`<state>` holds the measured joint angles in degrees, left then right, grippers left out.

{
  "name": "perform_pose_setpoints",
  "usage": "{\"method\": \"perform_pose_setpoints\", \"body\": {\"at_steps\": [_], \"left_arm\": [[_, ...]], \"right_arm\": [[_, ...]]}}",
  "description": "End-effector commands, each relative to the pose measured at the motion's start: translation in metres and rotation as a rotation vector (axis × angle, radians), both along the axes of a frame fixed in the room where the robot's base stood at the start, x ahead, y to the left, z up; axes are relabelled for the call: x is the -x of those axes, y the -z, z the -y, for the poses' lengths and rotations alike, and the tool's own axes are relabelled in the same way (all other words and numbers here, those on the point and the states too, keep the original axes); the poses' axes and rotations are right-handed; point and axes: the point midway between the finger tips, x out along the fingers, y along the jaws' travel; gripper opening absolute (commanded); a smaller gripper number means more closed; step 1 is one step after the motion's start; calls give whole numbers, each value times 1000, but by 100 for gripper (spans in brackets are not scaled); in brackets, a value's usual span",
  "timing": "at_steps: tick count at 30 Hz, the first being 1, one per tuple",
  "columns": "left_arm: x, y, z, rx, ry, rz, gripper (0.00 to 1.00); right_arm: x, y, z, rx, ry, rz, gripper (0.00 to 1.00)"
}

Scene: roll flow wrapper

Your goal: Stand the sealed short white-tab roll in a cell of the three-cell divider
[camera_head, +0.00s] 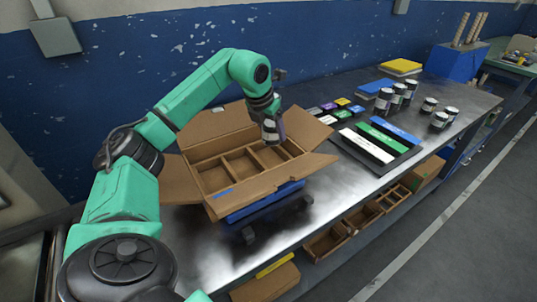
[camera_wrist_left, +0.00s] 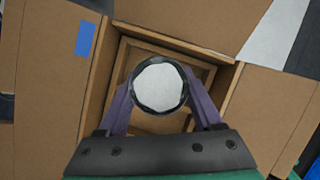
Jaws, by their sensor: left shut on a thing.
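My left gripper (camera_head: 270,115) is shut on a short roll (camera_head: 271,131) with a dark and pale side. In the left wrist view the roll's round white end with a black rim (camera_wrist_left: 160,86) sits between the purple fingers. An open cardboard box (camera_head: 187,157) with flaps spread holds the three-cell divider (camera_head: 224,160). The roll is upright or nearly so, over the right-hand cell in the head view; I cannot tell whether its lower end is below the rim. No other roll shows in the cells. The tab is not discernible. My right gripper is not in view.
The box rests on a blue stand (camera_head: 262,205) on the metal table (camera_head: 318,200). To the right lie white, green and blue strips (camera_head: 382,137) and small coloured blocks (camera_head: 328,107). Several other rolls (camera_head: 397,94) stand farther right. Cardboard trays (camera_head: 327,241) sit on the shelf below.

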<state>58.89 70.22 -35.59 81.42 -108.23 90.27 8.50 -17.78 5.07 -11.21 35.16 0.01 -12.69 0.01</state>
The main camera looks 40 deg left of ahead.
Motion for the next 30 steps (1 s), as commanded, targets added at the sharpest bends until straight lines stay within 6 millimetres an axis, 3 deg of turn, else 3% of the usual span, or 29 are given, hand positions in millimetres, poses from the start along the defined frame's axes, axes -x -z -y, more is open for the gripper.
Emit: {"method": "perform_pose_setpoints", "body": {"at_steps": [1, 3, 12, 23, 24, 25, 26, 30], "left_arm": [[1, 18, -1, -2, -1, -5, 3], [1, 33, 0, -1, 0, -3, 3], [0, 84, 0, 0, 0, -2, 3], [0, 92, 0, 1, 0, 2, 3], [0, 91, 0, 0, 0, 2, 82], [0, 91, 0, 0, 0, 2, 94], [0, 91, 0, 0, 0, 1, 97], [0, 91, 0, 0, 0, 1, 97]], "right_arm": [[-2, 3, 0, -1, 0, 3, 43], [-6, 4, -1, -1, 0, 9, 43], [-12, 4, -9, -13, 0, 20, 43], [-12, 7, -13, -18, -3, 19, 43], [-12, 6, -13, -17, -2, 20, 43], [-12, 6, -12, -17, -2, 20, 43], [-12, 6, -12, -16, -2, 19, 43], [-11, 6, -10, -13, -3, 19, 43]]}}
